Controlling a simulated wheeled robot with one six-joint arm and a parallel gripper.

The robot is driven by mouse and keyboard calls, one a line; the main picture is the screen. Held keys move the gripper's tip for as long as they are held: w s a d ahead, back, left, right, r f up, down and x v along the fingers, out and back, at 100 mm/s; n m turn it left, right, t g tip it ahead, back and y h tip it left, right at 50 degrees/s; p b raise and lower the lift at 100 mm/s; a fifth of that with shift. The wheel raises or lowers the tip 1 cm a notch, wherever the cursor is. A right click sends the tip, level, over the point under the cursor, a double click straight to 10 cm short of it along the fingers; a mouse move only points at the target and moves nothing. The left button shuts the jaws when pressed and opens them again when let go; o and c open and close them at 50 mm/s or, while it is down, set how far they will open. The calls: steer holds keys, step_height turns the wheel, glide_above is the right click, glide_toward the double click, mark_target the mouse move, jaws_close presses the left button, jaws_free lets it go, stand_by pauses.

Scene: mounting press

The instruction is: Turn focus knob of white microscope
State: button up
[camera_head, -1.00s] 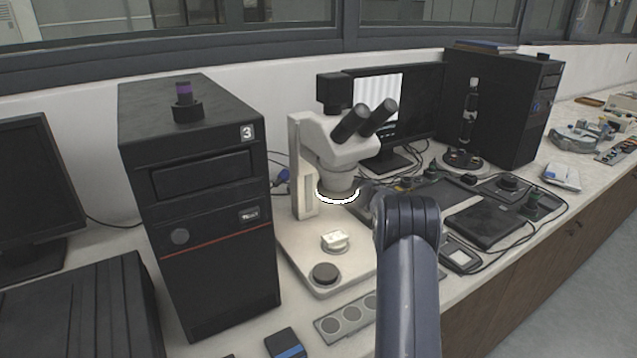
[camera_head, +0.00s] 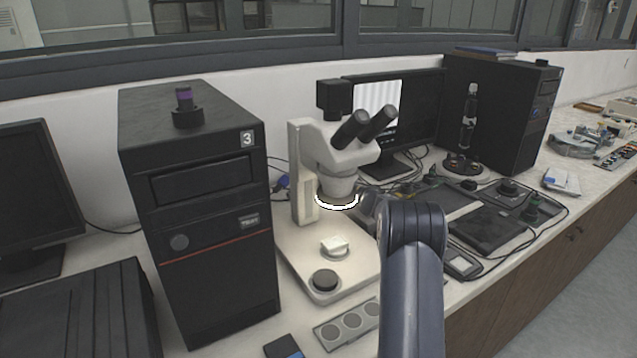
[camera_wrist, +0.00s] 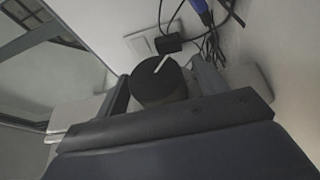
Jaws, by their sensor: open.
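The white microscope (camera_head: 304,170) stands on the bench in the middle of the head view, with two black eyepieces and a lit ring under its head. In the wrist view a black round knob (camera_wrist: 158,82) with a white line on its face sits between the two fingers of my gripper (camera_wrist: 163,88). The fingers are open, one at each side of the knob. I cannot tell whether either finger touches it. In the head view my arm hides the gripper, and the focus knob does not show there.
A black computer tower (camera_head: 205,210) marked 3 stands left of the microscope. A monitor (camera_head: 420,115) and a second tower (camera_head: 500,105) stand behind to the right. Small devices and cables crowd the bench to the right. Blue and black cables (camera_wrist: 205,15) hang near the knob.

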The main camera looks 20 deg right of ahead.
steer(key=b+v, duration=0.1)
steer(key=v, duration=0.8)
steer(key=shift+s, duration=0.25)
steer(key=shift+d, duration=0.15)
